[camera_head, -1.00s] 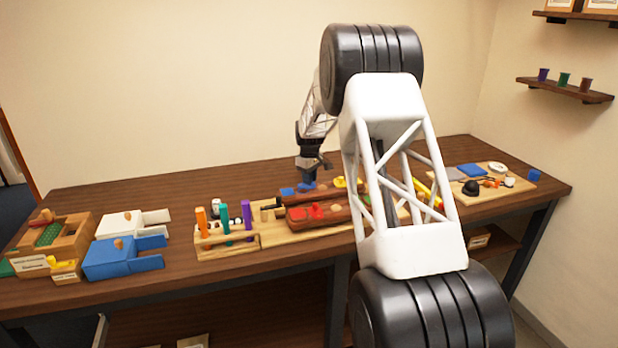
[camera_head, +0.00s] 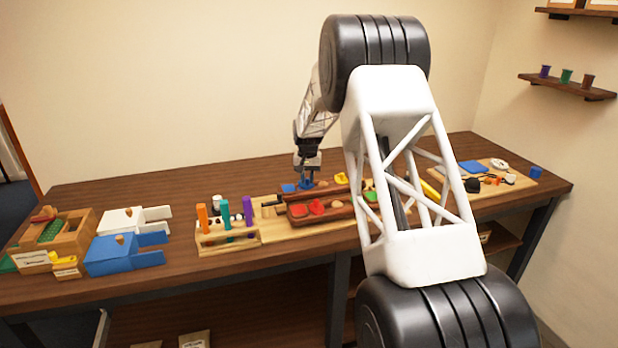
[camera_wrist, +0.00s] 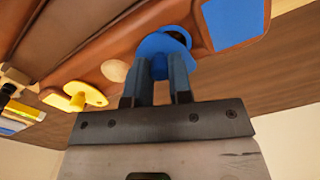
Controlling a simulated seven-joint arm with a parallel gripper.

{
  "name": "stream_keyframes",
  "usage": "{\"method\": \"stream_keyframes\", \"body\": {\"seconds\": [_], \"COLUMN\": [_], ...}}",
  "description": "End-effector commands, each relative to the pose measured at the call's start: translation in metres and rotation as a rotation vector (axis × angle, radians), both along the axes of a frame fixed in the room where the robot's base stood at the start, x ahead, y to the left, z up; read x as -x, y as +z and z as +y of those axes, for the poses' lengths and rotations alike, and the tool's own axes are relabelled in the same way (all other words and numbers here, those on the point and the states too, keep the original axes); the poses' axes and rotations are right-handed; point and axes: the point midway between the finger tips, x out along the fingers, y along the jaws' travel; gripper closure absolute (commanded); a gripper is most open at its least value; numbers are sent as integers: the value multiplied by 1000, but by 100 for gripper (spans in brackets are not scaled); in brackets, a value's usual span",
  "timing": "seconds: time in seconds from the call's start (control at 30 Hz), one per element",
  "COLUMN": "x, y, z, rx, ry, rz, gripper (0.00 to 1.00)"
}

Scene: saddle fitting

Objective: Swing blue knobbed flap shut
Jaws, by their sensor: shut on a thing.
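The blue flap (camera_wrist: 163,43) is a rounded blue piece on the brown leather-like fitting (camera_wrist: 100,52). In the wrist view my gripper (camera_wrist: 164,62) is shut on it, and the fingers hide its knob and part of its outline. A flat blue patch (camera_wrist: 234,20) shows beside it on the fitting, uncovered and apart from it. In the head view my gripper (camera_head: 307,180) is at the far side of the fitting (camera_head: 342,215), next to the small blue patch (camera_head: 289,188). How far the flap is turned is hard to tell.
A tan disc (camera_wrist: 115,70) and a yellow knobbed piece (camera_wrist: 76,97) sit along the same edge of the fitting. A rack with coloured pegs (camera_head: 228,240) stands to the left, and blue (camera_head: 110,258) and white boxes beyond it. My arm hides the bench's right-middle part.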

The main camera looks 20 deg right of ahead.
Motion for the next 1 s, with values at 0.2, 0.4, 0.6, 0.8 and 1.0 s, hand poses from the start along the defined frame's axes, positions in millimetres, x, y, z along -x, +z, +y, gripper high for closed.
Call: {"method": "stream_keyframes", "body": {"seconds": [0.2,0.4,0.6,0.8,1.0], "x": [2,3,3,3,3], "y": [0,0,0,0,0], "z": [7,11,14,15,15], "rx": [0,0,1,1,1], "ry": [-194,-333,-416,-445,-447], "rz": [0,0,-1,-1,-1], "gripper": [100,100,100,100,100]}}
